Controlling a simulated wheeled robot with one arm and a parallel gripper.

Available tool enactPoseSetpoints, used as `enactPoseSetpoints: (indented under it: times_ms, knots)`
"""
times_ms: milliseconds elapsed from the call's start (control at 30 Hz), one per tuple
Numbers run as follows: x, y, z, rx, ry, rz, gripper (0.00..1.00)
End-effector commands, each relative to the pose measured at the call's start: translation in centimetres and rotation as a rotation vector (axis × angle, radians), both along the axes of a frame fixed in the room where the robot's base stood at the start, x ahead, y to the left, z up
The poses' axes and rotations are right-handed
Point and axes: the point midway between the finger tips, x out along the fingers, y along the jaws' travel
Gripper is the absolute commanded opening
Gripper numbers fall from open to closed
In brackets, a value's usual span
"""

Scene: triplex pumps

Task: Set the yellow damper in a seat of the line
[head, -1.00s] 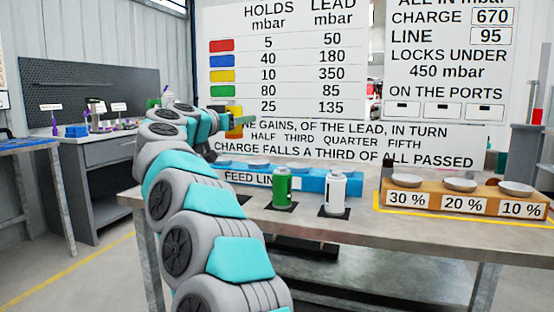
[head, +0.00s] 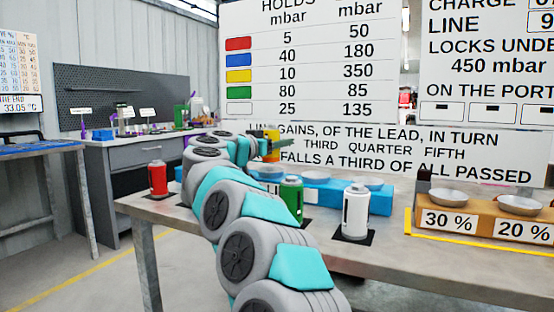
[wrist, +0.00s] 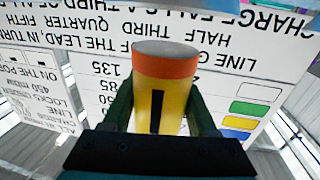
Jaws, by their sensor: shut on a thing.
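The yellow damper (wrist: 172,105) is a yellow cylinder with an orange band, a grey end and a black mark. It stands between the two fingers of my gripper (wrist: 160,112) in the wrist view, and the gripper is shut on it. In the head view the damper (head: 273,147) is small and partly hidden by my gripper (head: 266,147), held above the far side of the bench. The blue feed line block (head: 380,203) lies below, with several shallow metal seats; one seat (head: 316,176) and another seat (head: 367,183) look empty.
A green damper (head: 291,202) and a white damper (head: 355,212) stand on black pads before the line. A red damper (head: 157,180) stands at the bench's left end. An orange block (head: 482,221) with percent labels and dishes stands right. A large sign (head: 330,150) rises behind.

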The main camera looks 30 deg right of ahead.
Motion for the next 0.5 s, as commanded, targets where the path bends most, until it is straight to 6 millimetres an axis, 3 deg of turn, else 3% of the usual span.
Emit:
enactPoseSetpoints:
  times_ms: [200, 500]
  knots:
    - [0.1, 0.1, -3.1, -0.002, 0.004, 0.003, 0.00]
    - [0.0, 0.0, -3.2, -0.001, 0.000, 0.001, 0.00]
